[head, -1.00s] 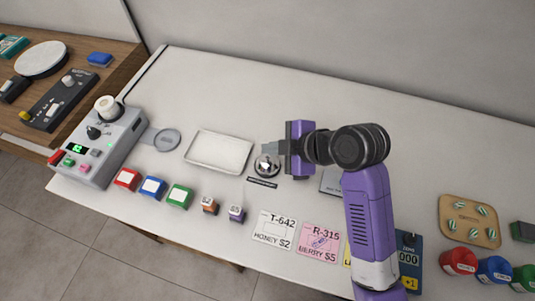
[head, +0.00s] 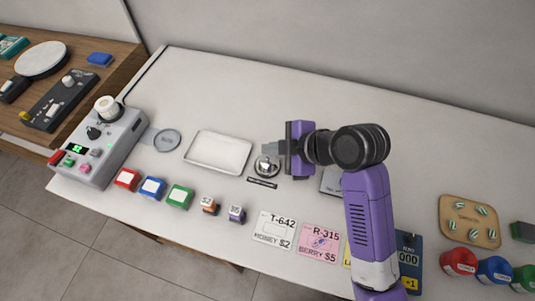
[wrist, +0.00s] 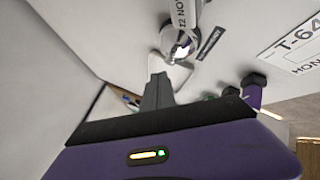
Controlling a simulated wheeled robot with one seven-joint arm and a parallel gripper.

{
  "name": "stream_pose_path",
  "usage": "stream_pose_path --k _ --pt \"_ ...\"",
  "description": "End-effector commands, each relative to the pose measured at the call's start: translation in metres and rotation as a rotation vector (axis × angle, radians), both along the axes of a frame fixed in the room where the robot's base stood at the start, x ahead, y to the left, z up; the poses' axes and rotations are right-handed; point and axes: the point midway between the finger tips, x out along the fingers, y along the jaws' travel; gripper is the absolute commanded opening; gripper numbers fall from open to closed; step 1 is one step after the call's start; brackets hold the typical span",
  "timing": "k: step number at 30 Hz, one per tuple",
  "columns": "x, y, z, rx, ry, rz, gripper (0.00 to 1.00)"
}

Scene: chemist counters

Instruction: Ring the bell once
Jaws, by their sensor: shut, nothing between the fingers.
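The silver bell (head: 266,166) stands on the white counter (head: 330,95), just right of the metal tray, with a small dark label (head: 262,183) in front of it. My gripper (head: 270,148) is shut and empty, with its grey fingertips at the bell's top edge in the head view. In the wrist view the shiny bell (wrist: 180,42) sits beyond the tips of the shut fingers (wrist: 157,85). I cannot tell whether the fingertips touch the bell.
A metal tray (head: 219,152) lies left of the bell. A grey control box (head: 104,146) stands at the counter's left end. Red, blue and green blocks (head: 153,188) and price cards (head: 275,230) line the front. A wooden board (head: 469,220) lies at right.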

Motion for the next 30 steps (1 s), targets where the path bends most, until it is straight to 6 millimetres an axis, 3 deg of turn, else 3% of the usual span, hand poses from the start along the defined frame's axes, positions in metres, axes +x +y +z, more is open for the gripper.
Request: stream_pose_path --k 30 --pt "-0.0001 0.0 -0.0084 0.0 0.0 0.0 0.0"
